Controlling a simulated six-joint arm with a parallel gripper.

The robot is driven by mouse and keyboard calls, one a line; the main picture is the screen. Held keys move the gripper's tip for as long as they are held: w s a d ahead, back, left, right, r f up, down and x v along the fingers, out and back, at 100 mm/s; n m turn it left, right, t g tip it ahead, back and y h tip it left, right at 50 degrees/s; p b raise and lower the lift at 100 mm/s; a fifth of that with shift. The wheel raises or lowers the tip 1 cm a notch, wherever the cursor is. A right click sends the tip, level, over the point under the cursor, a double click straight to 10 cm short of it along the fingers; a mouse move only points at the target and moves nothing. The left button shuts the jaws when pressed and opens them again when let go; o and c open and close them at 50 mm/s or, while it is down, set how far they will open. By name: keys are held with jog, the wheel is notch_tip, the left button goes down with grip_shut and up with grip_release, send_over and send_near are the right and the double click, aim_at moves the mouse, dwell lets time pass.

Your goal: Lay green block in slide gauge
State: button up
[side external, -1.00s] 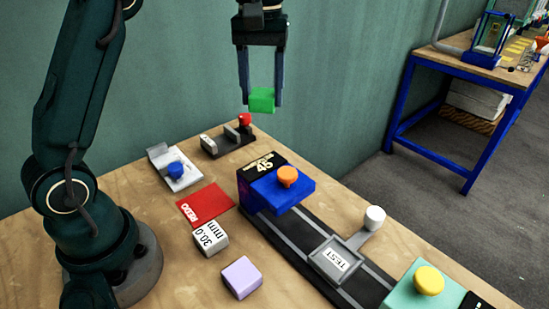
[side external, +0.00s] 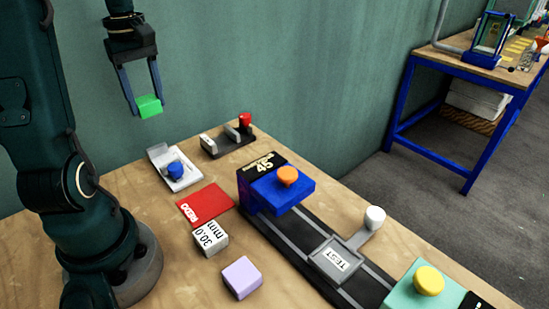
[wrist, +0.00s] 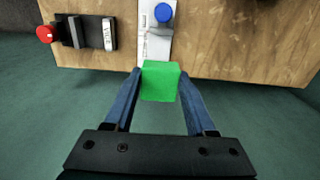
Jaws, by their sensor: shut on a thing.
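The green block (side external: 149,106) is held up in the air, well above the bench. My gripper (side external: 146,108) is shut on it, with a finger on each side. In the wrist view the block (wrist: 160,82) sits between both fingertips of my gripper (wrist: 161,78). A pale grey device with a blue knob (side external: 174,167), which looks like the slide gauge, lies on the bench below and to the right of the block. In the wrist view this device (wrist: 155,40) appears just past the block. Its bed looks empty.
A dark fixture with a red knob (side external: 228,139) stands beside the gauge. A red REDO mat (side external: 205,202), a 30.0 mm block (side external: 210,239), a lilac block (side external: 242,277) and a blue press (side external: 276,191) on a dark rail stand nearer. The air around my gripper is clear.

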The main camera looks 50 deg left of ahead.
notch_tip(320, 180, down, 6)
jog(key=shift+d+f, duration=0.1)
jog(key=shift+f, duration=0.05)
dwell(0.4)
jog(key=shift+f, duration=2.9)
jog(key=shift+f, duration=0.7)
jog(key=o, duration=1.4)
